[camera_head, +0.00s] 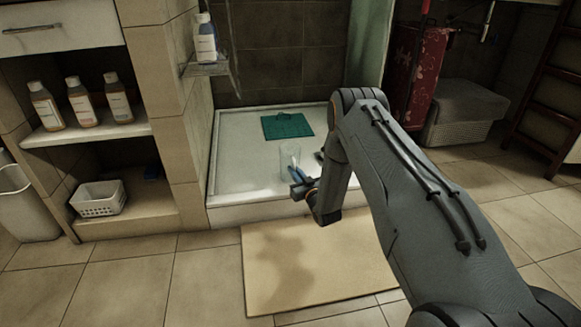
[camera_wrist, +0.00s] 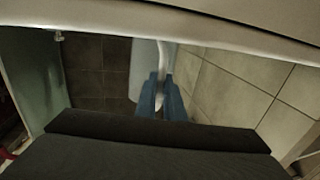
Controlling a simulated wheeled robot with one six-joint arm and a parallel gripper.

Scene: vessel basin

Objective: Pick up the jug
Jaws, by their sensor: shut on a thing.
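The jug (camera_head: 286,152) is a clear, see-through vessel with a white handle, over the front part of the white shower tray (camera_head: 235,178). In the wrist view the jug (camera_wrist: 144,62) shows as a pale shape beyond my fingers, with its handle running between them. My gripper (camera_head: 292,172) has blue fingers and is shut on the jug's handle; it also shows in the wrist view (camera_wrist: 161,88). The jug looks about upright. I cannot tell whether its base touches the tray.
A green mat (camera_head: 287,125) lies on the tray behind the jug. A beige bath mat (camera_head: 310,270) lies in front. A bottle (camera_head: 205,40) stands on a small wall shelf. Shelves with bottles and a white basket (camera_head: 98,198) are left; a red patterned cloth (camera_head: 420,65) hangs right.

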